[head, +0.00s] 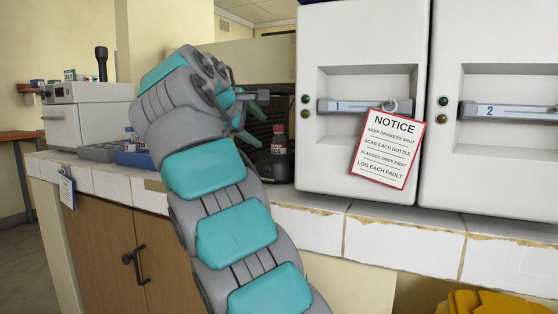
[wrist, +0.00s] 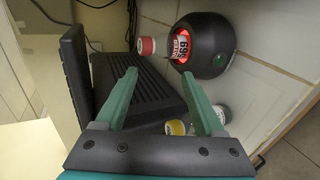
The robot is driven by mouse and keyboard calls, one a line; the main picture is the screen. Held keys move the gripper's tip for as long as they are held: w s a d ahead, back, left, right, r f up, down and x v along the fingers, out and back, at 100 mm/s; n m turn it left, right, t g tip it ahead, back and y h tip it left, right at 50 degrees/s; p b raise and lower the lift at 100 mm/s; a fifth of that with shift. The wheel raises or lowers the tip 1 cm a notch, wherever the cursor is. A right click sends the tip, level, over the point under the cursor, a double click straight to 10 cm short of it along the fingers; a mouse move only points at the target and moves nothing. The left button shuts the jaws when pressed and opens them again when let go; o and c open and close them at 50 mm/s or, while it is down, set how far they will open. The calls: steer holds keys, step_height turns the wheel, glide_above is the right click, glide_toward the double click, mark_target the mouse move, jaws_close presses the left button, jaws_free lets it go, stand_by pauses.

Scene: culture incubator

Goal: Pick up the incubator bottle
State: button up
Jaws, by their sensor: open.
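A bottle with a red cap and a white-and-red label (wrist: 180,47) stands at a round black device (wrist: 208,62) with a glowing red ring; whether it is in or in front of it is unclear. In the head view the bottle (head: 279,141) is upright on the counter's far side, with the black device (head: 275,168) below it. A second bottle (wrist: 196,122), clear with a yellow cap, shows partly behind the right finger.
A black ribbed block (wrist: 150,90) lies beside the bottles. White incubator doors (head: 360,90) stand right of my arm, with a notice (head: 388,148) hanging from a handle. Grey trays (head: 100,152) and a blue rack (head: 135,160) are at left on the tiled counter (head: 315,227).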

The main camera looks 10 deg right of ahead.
mark_target(281, 132)
steer(key=d+m+b, duration=0.1)
steer(key=m, duration=0.4)
steer(key=d+m+t+y+b, duration=0.1)
steer(key=d+m, duration=0.1)
steer(key=m, duration=0.3)
steer(key=w+d+m+b, duration=0.1)
steer(key=m+b, duration=0.1)
steer(key=m, duration=0.4)
steer(key=shift+d+r+t+y, duration=0.15)
steer(key=shift+d+t+y, duration=0.05)
steer(key=shift+t+y, duration=0.2)
steer(key=shift+r+p+x, duration=0.1)
steer(key=shift+p+x, duration=0.25)
steer(key=shift+x, duration=1.6)
steer(key=shift+r+p+x, duration=0.15)
steer(key=shift+p+x, duration=0.2)
steer(key=shift+x, duration=1.65)
steer(key=shift+c, duration=0.3)
jaws_close()
